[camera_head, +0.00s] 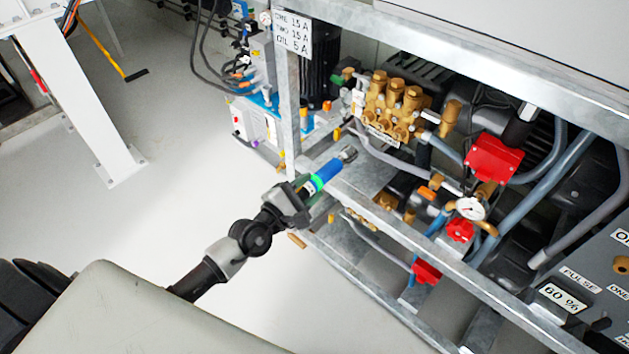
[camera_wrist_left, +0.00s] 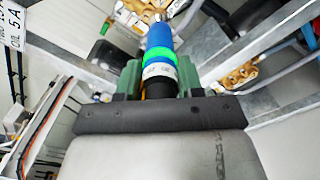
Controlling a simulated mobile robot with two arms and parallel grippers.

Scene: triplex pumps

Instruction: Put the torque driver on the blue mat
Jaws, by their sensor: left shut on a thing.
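The torque driver (camera_head: 324,176) has a blue body with a green ring, a white marked band and a dark lower end. My left gripper (camera_head: 303,193) is shut on it, and its blue end points up and right toward the metal frame. In the left wrist view the torque driver (camera_wrist_left: 160,60) stands out between the green fingers of the left gripper (camera_wrist_left: 158,84). Its far tip lies in front of the frame and pump parts; I cannot tell whether it touches them. No blue mat can be made out. My right gripper is not in view.
A galvanized metal frame (camera_head: 372,206) holds a brass pump (camera_head: 393,104), red valve parts (camera_head: 493,158), a pressure gauge (camera_head: 470,208) and several hoses close to my left gripper. A labelled control panel (camera_head: 585,290) is at lower right. The floor (camera_head: 190,130) at left is mostly clear.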

